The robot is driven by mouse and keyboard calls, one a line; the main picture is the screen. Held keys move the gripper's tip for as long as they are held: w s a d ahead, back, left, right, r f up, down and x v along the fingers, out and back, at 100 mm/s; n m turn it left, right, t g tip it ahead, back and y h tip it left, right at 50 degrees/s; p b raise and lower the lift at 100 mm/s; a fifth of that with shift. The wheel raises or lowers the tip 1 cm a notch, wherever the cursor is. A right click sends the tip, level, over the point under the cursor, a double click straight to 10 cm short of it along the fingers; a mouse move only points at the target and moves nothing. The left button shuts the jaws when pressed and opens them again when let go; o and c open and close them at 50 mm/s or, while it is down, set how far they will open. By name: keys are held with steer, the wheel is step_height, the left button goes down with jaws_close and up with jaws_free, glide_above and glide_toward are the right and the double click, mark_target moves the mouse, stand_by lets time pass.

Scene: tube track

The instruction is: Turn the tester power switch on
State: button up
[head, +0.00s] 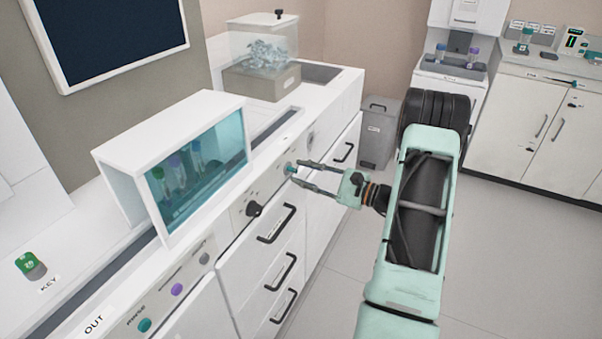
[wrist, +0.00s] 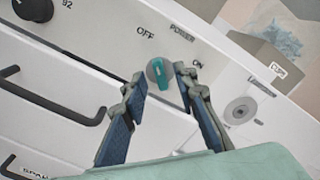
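The power switch is a round grey dial with a teal handle (wrist: 160,74) on the white front panel, under a POWER label. In the wrist view OFF is printed above it and ON to its right. The handle runs nearly upright in that view, and I cannot tell which label it points to. The switch also shows in the head view as a small teal spot (head: 291,168). My gripper (wrist: 160,76) is open, with one fingertip on each side of the switch and visible gaps. In the head view my gripper (head: 299,173) reaches the panel from the right.
A black knob (wrist: 32,8) and drawer handles (wrist: 52,104) are left of the switch in the wrist view. A round lock-like fitting (wrist: 240,110) is to the right. A glass-fronted case (head: 204,168) stands on the counter above. The floor at right is clear.

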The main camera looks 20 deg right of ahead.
steer(key=shift+w+a, duration=0.35)
steer(key=shift+w, duration=0.1)
jaws_close()
